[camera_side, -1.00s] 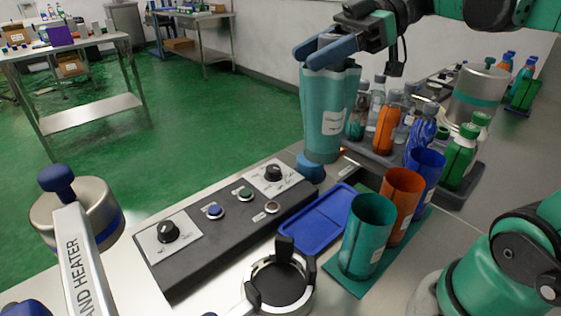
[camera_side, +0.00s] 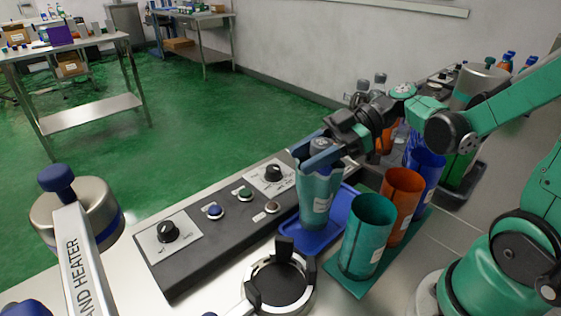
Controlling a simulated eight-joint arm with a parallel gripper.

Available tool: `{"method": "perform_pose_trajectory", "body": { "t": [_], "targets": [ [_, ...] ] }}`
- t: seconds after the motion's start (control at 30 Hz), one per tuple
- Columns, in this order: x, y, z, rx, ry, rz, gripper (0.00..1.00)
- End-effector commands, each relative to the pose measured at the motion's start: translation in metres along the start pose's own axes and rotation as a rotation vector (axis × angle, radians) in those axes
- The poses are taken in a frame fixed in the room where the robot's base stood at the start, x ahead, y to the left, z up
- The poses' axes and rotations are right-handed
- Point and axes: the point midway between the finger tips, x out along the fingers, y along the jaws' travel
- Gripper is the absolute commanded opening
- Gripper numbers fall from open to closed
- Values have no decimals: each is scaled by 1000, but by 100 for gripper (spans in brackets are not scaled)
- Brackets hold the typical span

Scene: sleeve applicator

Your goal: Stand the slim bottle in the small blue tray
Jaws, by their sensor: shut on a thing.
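The slim bottle (camera_side: 318,198) is teal with a pale label, and it is upright in my gripper (camera_side: 317,156). My gripper is shut on its upper part, and the fingers hide some of its top. The small blue tray (camera_side: 338,218) lies flat on the bench, between the control panel and the coloured cups. The bottle's base appears over the tray's middle. I cannot tell whether it touches the tray floor or hangs just above it.
A teal cup (camera_side: 367,236), an orange cup (camera_side: 401,205) and a blue cup (camera_side: 425,172) stand in a row right of the tray. The control panel (camera_side: 220,222) is on the left. A round black-and-silver holder (camera_side: 280,283) is in front. Bottles stand behind my arm.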

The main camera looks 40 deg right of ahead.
Motion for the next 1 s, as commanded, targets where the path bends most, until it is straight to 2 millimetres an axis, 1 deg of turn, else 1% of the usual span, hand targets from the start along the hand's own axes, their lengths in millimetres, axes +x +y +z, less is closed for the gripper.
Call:
{"method": "perform_pose_trajectory", "body": {
  "t": [0.1, 0.2, 0.6, 0.63, 0.73, 1.0],
  "targets": [
    [5, 0, 12, 0, 1, 0, 0],
    [7, 0, 17, 0, 1, 0, 0],
    [9, 0, 20, 0, 1, 0, 0],
    [9, 0, 21, 0, 0, 0, 45],
    [9, 0, 21, 0, 0, 0, 73],
    [9, 0, 21, 0, 0, 0, 73]
  ]
}}
